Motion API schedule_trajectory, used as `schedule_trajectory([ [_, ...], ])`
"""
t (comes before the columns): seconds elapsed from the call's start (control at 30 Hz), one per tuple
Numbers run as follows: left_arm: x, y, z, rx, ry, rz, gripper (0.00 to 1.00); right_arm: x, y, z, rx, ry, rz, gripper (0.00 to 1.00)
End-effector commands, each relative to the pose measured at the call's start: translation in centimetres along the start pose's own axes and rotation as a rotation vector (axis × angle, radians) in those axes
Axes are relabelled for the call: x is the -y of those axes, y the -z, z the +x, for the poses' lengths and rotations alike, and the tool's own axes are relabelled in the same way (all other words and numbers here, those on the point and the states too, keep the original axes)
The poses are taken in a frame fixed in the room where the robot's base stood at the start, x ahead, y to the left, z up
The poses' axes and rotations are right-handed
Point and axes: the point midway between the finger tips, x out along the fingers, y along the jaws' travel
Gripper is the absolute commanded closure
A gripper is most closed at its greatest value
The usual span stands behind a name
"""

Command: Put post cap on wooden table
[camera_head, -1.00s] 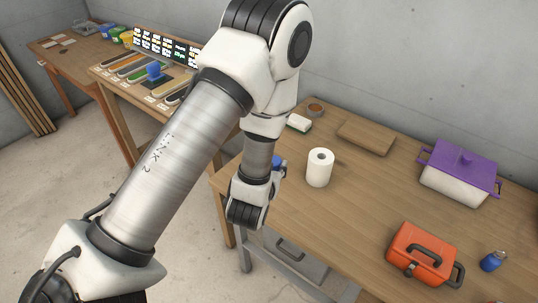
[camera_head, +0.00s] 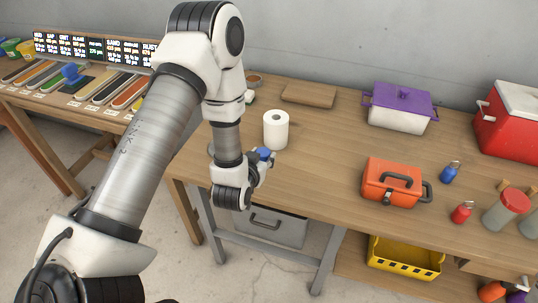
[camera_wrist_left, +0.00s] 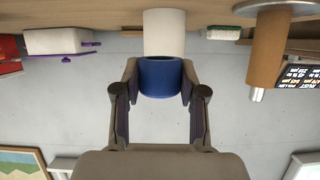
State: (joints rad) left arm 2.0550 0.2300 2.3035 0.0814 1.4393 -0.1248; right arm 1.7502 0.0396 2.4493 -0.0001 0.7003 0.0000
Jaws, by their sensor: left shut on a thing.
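The post cap is a small blue round piece (camera_head: 264,154), also seen in the left wrist view (camera_wrist_left: 160,77). My left gripper (camera_head: 268,161) is shut on it, with a finger on each side in the left wrist view. The wooden table (camera_head: 330,155) stands along the wall. In the head view the gripper and cap appear over its front left part, in front of a white paper roll (camera_head: 276,130). The cap looks held above the tabletop, but the exact gap is hard to tell. My right gripper is not in view.
An orange toolbox (camera_head: 390,183), purple-lidded pot (camera_head: 399,108), wooden board (camera_head: 309,95) and red cooler (camera_head: 510,125) stand on the table. Small bottles stand at its right. Bare tabletop lies between roll and toolbox. Another table (camera_head: 60,104) with colored strips is at left.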

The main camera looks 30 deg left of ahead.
Motion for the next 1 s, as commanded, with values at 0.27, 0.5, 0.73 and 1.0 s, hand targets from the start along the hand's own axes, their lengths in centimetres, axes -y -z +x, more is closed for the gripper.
schedule_trajectory([
  [0.27,0.0,0.0,0.0,-0.001,-0.001,-0.002,0.83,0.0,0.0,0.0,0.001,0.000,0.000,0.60],
  [0.5,-0.1,-2.0,0.8,0.000,-0.001,-0.001,0.83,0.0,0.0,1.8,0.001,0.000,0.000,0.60],
  [0.73,-0.2,-4.3,1.8,-0.001,-0.001,-0.001,0.83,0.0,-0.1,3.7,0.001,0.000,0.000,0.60],
  [1.0,-0.2,-4.5,1.9,-0.001,-0.001,-0.001,0.83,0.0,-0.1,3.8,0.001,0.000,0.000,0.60],
])
